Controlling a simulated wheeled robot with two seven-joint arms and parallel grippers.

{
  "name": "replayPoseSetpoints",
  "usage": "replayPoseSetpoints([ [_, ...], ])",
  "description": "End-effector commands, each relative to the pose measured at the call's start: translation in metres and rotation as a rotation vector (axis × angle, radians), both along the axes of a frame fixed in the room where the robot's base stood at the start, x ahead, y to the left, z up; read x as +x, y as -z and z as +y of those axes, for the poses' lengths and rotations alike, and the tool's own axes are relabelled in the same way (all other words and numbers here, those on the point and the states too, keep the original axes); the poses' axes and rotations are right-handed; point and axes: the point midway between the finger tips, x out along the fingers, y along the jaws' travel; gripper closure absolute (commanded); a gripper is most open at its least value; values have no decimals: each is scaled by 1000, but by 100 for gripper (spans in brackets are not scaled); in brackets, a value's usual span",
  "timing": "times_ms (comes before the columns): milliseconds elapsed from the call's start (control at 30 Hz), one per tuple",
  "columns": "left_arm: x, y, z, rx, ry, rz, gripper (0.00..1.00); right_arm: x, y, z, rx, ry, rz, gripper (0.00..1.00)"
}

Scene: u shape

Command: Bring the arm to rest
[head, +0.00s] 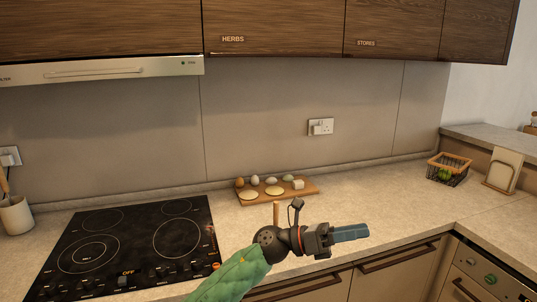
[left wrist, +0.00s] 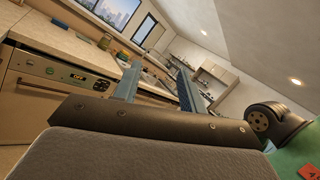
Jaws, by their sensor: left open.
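My left arm, in a green sleeve, comes in from the bottom of the head view. My left gripper (head: 350,233) is held out to the right above the front of the counter. Its blue fingers overlap in the head view. In the left wrist view the two blue fingers of the gripper (left wrist: 158,85) stand apart with nothing between them. My right gripper is in neither view.
A black hob (head: 137,245) lies left of my arm. A wooden board (head: 300,190) with eggs and round pale pieces lies behind it. A wire basket (head: 447,171) stands at the right. The counter (head: 385,205) between board and basket is clear.

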Motion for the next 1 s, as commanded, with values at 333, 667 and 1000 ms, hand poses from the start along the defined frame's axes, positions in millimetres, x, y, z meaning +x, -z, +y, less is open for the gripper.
replayPoseSetpoints([
  [333, 51, 24, 58, -352, -237, 592, 59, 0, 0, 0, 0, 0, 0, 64],
  [667, 89, 118, 140, -634, -482, 1170, 59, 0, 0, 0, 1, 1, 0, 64],
  [1000, 69, 269, 224, -879, -766, 1767, 59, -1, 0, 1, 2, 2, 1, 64],
])
